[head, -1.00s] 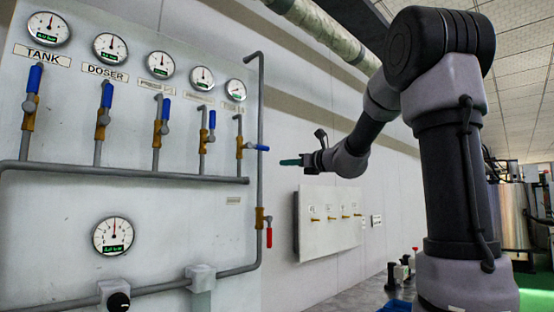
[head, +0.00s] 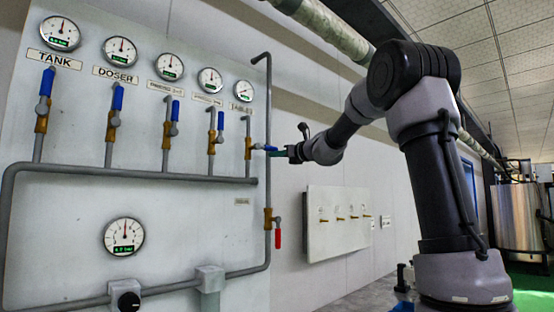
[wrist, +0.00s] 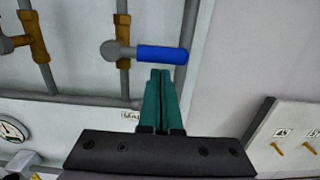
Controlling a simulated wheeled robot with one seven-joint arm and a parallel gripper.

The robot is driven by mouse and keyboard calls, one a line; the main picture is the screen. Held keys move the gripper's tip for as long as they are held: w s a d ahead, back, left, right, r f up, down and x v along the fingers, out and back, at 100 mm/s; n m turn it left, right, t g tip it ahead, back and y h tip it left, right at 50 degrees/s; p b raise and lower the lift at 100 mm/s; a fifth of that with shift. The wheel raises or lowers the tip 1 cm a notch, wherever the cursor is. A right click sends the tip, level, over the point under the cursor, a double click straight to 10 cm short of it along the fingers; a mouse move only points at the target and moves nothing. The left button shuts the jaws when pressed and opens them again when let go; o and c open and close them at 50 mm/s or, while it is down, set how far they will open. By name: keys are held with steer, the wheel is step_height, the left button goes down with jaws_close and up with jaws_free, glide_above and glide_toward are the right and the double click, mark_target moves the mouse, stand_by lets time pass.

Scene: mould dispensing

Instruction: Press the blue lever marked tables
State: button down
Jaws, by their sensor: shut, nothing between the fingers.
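The blue lever marked tables (head: 262,147) sticks out sideways to the right from its brass valve on the rightmost short pipe, below the last gauge (head: 243,91) and its label (head: 241,109). In the wrist view the blue lever (wrist: 162,53) lies level, pointing right from its grey hub. My gripper (head: 272,153) is at the lever's right end in the head view. In the wrist view my gripper (wrist: 160,72) has its green fingers together and empty, with the tips just below the lever. I cannot tell whether they touch it.
Several other blue levers, such as the tank lever (head: 47,81) and doser lever (head: 117,96), stand upright to the left. A vertical grey pipe (head: 268,185) with a red lever (head: 278,238) runs close by. A panel with brass taps (head: 338,240) is at right.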

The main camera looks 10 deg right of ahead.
steer(key=shift+d+r+n, duration=0.2)
steer(key=shift+r+n, duration=0.35)
steer(key=shift+n, duration=0.45)
steer(key=shift+w+r+n+y, duration=0.1)
steer(key=shift+r+n+y, duration=0.2)
steer(key=shift+r+n, duration=0.65)
steer(key=s+a+r+n+g, duration=0.1)
steer(key=r+n, duration=0.4)
steer(key=n, duration=0.9)
steer(key=s+a, duration=0.1)
steer(key=a, duration=0.1)
steer(key=shift+s+a+r, duration=0.15)
steer(key=shift+a+r, duration=0.15)
steer(key=shift+r, duration=0.1)
steer(key=shift+a, duration=0.1)
